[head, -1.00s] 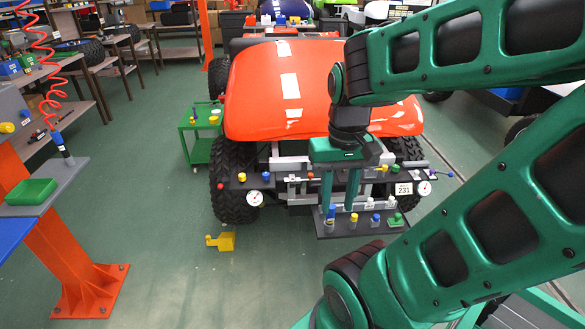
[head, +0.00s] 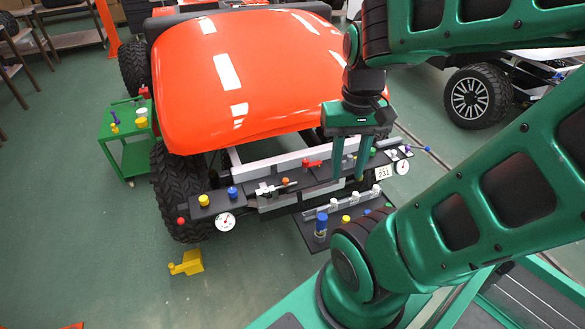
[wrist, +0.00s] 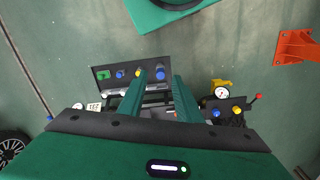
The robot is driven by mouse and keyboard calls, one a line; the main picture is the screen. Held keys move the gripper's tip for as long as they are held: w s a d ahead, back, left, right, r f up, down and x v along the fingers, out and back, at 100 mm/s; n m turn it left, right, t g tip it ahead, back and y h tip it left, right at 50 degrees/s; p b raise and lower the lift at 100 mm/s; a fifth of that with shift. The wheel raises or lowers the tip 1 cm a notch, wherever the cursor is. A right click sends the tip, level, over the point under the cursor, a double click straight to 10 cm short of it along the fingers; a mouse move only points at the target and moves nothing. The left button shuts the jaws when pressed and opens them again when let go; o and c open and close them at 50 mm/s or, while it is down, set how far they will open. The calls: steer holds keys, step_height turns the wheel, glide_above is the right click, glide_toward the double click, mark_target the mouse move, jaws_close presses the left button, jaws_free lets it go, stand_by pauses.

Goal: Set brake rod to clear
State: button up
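Which part is the brake rod I cannot tell for sure. A small slide with a pale bar and an orange knob (head: 284,181) sits on the dark front panel (head: 245,207) of the red-hooded cart (head: 215,75). A small red lever (head: 312,163) is behind it to the right. A thin rod with blue ends (head: 428,149) sticks out at the panel's right end. My gripper (head: 349,179) points down over the right half of the panel, fingers apart and empty. In the wrist view its fingers (wrist: 161,76) show a gap, with a blue knob seen beyond them.
A lower shelf (head: 310,236) carries a blue-capped cylinder (head: 321,222) and several knobs. Dial gauges (head: 225,221) and (head: 402,167) flank the panel. A green trolley (head: 130,150) and a yellow block (head: 187,263) stand left.

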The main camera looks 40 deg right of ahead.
steer(key=shift+w+d, duration=0.1)
steer(key=shift+w, duration=0.05)
steer(key=shift+o, duration=0.5)
steer(key=n, duration=2.1)
glide_above(285, 179)
step_height(285, 179, down, 17)
step_height(285, 179, down, 10)
jaws_close()
